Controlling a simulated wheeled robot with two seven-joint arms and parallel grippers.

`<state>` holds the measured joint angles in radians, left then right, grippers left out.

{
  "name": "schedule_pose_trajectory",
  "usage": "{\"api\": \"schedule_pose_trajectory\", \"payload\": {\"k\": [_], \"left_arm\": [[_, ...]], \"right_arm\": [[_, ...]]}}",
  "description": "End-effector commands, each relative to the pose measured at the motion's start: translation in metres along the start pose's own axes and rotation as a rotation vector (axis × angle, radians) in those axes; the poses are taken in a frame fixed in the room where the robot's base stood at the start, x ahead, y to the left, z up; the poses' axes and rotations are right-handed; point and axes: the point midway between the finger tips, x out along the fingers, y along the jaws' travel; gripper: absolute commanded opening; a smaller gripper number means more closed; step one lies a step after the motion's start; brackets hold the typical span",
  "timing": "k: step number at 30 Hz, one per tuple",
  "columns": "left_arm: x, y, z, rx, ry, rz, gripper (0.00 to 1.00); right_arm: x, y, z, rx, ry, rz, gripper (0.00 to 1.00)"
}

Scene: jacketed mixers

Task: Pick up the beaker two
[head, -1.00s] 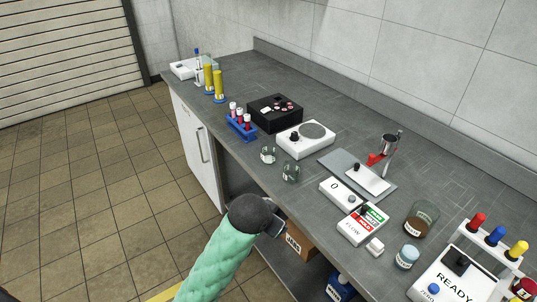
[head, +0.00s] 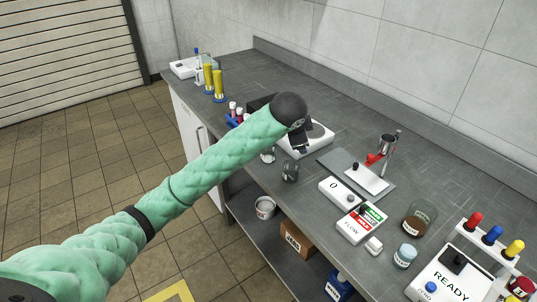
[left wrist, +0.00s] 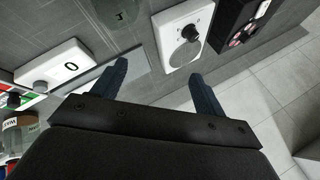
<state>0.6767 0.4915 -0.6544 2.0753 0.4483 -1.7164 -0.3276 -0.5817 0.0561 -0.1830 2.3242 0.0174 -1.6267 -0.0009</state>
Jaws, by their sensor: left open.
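Two small clear glass beakers stand on the grey bench in the head view: one farther left (head: 268,156), partly covered by my arm, and one nearer (head: 290,172). Their labels are too small to read, so I cannot tell which is beaker two. My left gripper (head: 302,144) is above the bench, over the white hotplate and behind the nearer beaker. In the left wrist view the gripper (left wrist: 157,90) is open with nothing between its fingers. A glass shape (left wrist: 118,11), probably a beaker, shows at the top edge there. My right gripper is not seen.
The white hotplate (head: 321,136) lies beneath the gripper. A burette-like stand (head: 386,150), white scale (head: 340,192), flow box (head: 361,226) and brown jar (head: 419,219) stand to the right.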

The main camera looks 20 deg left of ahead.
Motion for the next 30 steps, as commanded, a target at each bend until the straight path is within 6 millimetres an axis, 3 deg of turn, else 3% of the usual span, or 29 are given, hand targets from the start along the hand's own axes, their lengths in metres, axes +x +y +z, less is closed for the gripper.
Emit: {"api": "schedule_pose_trajectory", "payload": {"k": [5, 9, 15, 22, 30], "left_arm": [[0.033, -0.018, 0.018, 0.381, -0.084, 0.189, 0.72], [0.053, -0.029, 0.043, 0.653, -0.098, 0.370, 0.72], [0.065, -0.049, 0.079, 0.917, -0.050, 0.581, 0.72], [0.068, -0.059, 0.099, 1.036, 0.005, 0.686, 0.72], [0.084, -0.048, 0.107, 1.047, 0.013, 0.695, 0.72]], "right_arm": [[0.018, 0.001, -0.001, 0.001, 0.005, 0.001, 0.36], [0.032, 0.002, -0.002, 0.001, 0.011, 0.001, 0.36], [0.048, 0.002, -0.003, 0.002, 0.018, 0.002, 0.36], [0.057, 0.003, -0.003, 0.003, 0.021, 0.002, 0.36], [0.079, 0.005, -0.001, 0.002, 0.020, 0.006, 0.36]]}}
